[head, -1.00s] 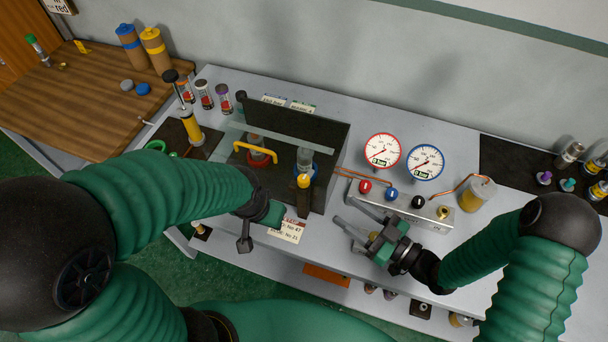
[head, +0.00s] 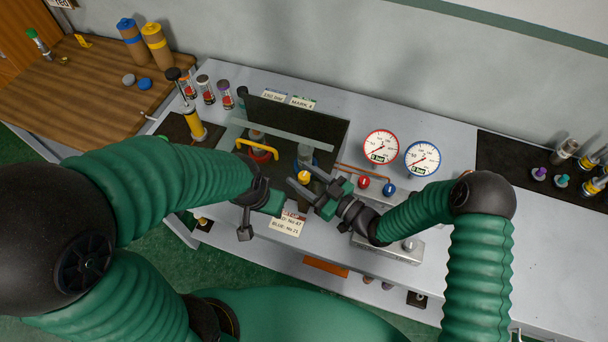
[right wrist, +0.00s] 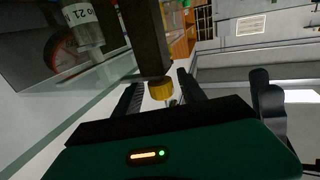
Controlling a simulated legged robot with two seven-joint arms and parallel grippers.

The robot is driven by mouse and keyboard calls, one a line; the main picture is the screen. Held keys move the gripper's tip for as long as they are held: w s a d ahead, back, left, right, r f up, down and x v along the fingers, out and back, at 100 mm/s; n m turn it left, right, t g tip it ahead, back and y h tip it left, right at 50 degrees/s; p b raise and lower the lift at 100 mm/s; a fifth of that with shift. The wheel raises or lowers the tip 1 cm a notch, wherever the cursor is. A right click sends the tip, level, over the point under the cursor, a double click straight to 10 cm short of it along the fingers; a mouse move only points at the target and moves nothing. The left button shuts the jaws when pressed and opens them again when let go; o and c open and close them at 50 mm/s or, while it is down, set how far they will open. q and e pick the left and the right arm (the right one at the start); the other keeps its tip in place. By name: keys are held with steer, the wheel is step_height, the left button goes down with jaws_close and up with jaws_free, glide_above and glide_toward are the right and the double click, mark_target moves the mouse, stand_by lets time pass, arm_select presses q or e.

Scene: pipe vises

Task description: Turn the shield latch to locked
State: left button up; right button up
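The shield (head: 285,133) is a clear panel at the dark vise housing, with a yellow bar handle (head: 257,147) on its left. The latch has a yellow knob (head: 303,177) near the housing's front right; it shows in the right wrist view (right wrist: 160,89) beside a dark post. My right gripper (head: 301,174) is open, its two fingers on either side of the knob; I see no clear contact. My left gripper (head: 250,216) is at the housing's front left, and its fingers are too hidden to read.
Two dial gauges (head: 381,147) (head: 422,158) stand behind a manifold with red and blue knobs (head: 363,183), right of the housing. My right arm covers part of the manifold. A label card (head: 288,225) lies at the bench front. A yellow-handled pump (head: 193,122) stands left.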

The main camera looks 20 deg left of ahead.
jaws_close()
steer(key=shift+f+n+g+y+b, duration=0.15)
steer(key=shift+n+g+y+b, duration=0.35)
steer(key=shift+g+b, duration=0.5)
steer(key=shift+n, duration=0.3)
steer(key=shift+r, duration=0.2)
steer(key=shift+o, duration=0.7)
jaws_free()
steer(key=shift+d, duration=0.1)
